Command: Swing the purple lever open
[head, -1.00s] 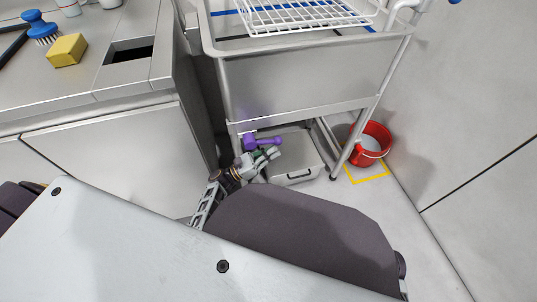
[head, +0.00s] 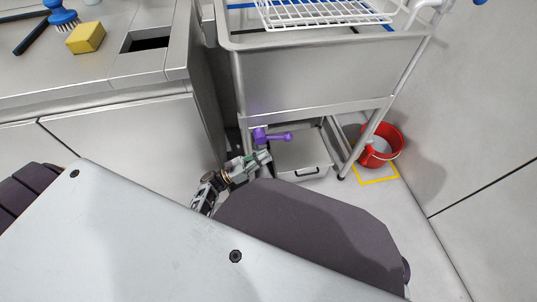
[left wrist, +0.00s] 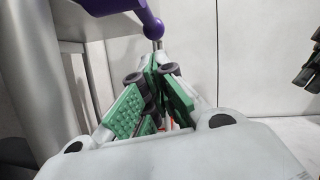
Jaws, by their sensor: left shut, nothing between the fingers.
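The purple lever (head: 272,137) sits on the front of the sink frame, below the basin. Its handle points to the right and ends in a round knob. My left gripper (head: 264,157) is just below the handle in the head view, with its fingers shut and empty. In the left wrist view the shut fingers with green pads (left wrist: 158,64) are in the middle, and part of the purple lever (left wrist: 146,20) shows above their tips. A small gap seems to separate them. My right gripper does not show in the head view.
A grey drain box (head: 303,160) stands on the floor under the steel sink (head: 310,78). A red bucket (head: 382,147) stands right of the sink leg. A steel counter (head: 120,105) is at left. A cut-off dark part (left wrist: 305,68) edges the left wrist view.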

